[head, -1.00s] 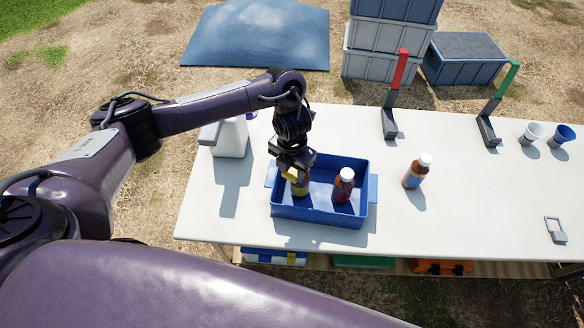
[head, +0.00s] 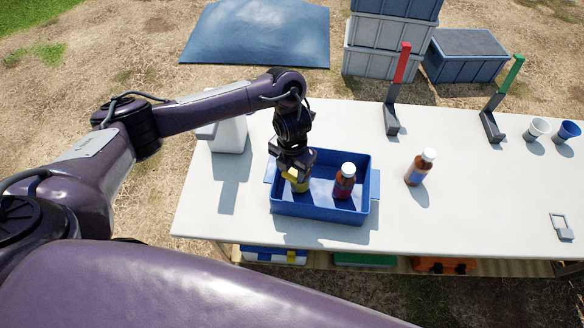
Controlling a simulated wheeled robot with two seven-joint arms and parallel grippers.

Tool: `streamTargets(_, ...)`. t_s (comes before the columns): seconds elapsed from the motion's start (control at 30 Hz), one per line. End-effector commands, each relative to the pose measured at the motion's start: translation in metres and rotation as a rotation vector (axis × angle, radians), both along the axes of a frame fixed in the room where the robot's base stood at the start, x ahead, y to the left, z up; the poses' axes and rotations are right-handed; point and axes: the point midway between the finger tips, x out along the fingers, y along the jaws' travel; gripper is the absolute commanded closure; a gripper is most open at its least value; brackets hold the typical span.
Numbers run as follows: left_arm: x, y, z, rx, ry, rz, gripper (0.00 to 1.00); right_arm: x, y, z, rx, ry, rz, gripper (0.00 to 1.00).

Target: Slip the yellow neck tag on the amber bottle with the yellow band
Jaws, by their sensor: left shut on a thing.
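The amber bottle with the yellow band (head: 301,187) stands in the left part of the blue tray (head: 322,212). Its top is hidden under my left gripper (head: 292,172). A small yellow piece, which looks like the yellow neck tag (head: 290,174), shows at the fingertips. My left gripper points down and is shut on it, right over the bottle's top. I cannot tell whether the tag is around the neck or just above it. My right gripper is not in view.
An amber bottle with a red band (head: 344,182) stands close right in the tray. A blue-banded bottle (head: 417,169) stands outside it. A white container (head: 229,136) is at left; red (head: 402,62) and green (head: 512,72) uprights stand behind. The bench front is mostly clear.

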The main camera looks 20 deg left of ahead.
Motion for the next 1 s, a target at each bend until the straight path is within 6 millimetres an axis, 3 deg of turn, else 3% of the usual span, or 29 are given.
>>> streamTargets(0.57, 0.0001, -0.0001, -0.0098, 0.0, 0.0, 0.0, 0.72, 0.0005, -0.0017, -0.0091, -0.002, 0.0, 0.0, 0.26)
streamTargets(0.6, 0.0001, -0.0001, -0.0098, 0.0, 0.0, 0.0, 0.57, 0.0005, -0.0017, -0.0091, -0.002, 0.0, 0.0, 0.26)
streamTargets(0.77, 0.0001, -0.0001, -0.0098, 0.0, 0.0, 0.0, 0.36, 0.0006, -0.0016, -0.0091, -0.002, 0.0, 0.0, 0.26)
streamTargets(1.0, 0.0001, 0.0, -0.0097, 0.0, 0.0, 0.0, 0.34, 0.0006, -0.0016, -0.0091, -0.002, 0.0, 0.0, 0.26)
